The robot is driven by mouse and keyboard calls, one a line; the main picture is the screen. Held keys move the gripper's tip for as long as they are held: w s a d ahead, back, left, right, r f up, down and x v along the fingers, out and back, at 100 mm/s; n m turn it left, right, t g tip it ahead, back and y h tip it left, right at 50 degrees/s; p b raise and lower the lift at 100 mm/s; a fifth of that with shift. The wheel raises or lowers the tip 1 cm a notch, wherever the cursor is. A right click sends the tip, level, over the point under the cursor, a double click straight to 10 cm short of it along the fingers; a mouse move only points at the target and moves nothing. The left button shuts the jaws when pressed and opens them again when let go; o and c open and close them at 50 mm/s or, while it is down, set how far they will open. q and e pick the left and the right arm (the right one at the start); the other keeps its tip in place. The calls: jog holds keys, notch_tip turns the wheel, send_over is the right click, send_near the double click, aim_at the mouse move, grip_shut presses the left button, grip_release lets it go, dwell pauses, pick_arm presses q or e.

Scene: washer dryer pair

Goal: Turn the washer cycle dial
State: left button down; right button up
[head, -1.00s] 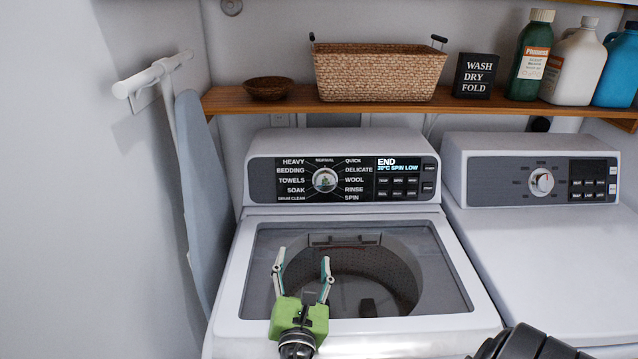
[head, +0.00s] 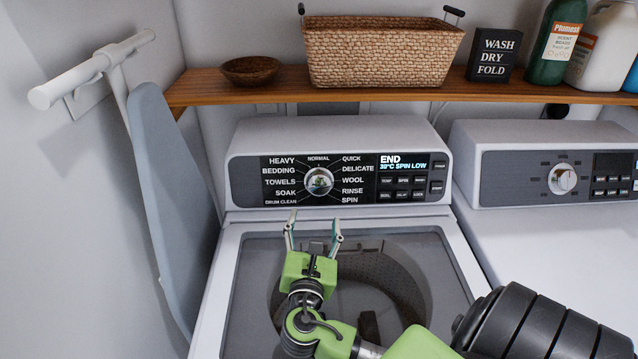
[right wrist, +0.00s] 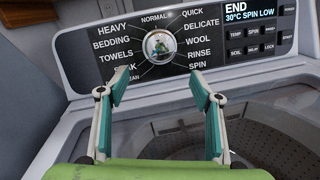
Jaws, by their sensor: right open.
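The washer cycle dial (head: 319,181) is a round, shiny silver knob in the middle of the washer's dark control panel (head: 245,182), ringed by cycle names. It also shows in the right wrist view (right wrist: 159,46). The washer's display reads END, 30°C SPIN LOW. My right gripper (head: 314,222) is open and empty, with its two fingers pointing up toward the panel. It is below the dial, over the washer's top, and apart from the dial. In the right wrist view its fingertips (right wrist: 160,80) lie below and to either side of the dial. My left gripper is out of view.
A dryer (head: 560,250) with its own dial (head: 562,179) stands to the right. A wooden shelf (head: 400,97) with a wicker basket (head: 382,52) runs above the panel. An ironing board (head: 172,200) hangs at the left wall. The washer's tub (head: 400,285) shows below.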

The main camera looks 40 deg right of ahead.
aim_at(318, 189)
jog(key=w+d, duration=0.1)
jog(key=w+d+r+p, duration=0.1)
jog(key=d, duration=0.1)
jog(key=shift+w, duration=0.4)
jog(key=x, duration=0.2)
jog(key=p+x, duration=0.1)
jog(key=x, duration=0.3)
jog(key=shift+w+d+f, duration=0.2)
jog(key=shift+d+f, duration=0.1)
jog(key=shift+w+d, duration=0.35)
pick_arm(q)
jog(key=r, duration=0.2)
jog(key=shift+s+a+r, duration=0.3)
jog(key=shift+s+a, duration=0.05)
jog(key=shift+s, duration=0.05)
pick_arm(e)
jog(key=shift+w+d, duration=0.15)
jog(key=c, duration=1.1)
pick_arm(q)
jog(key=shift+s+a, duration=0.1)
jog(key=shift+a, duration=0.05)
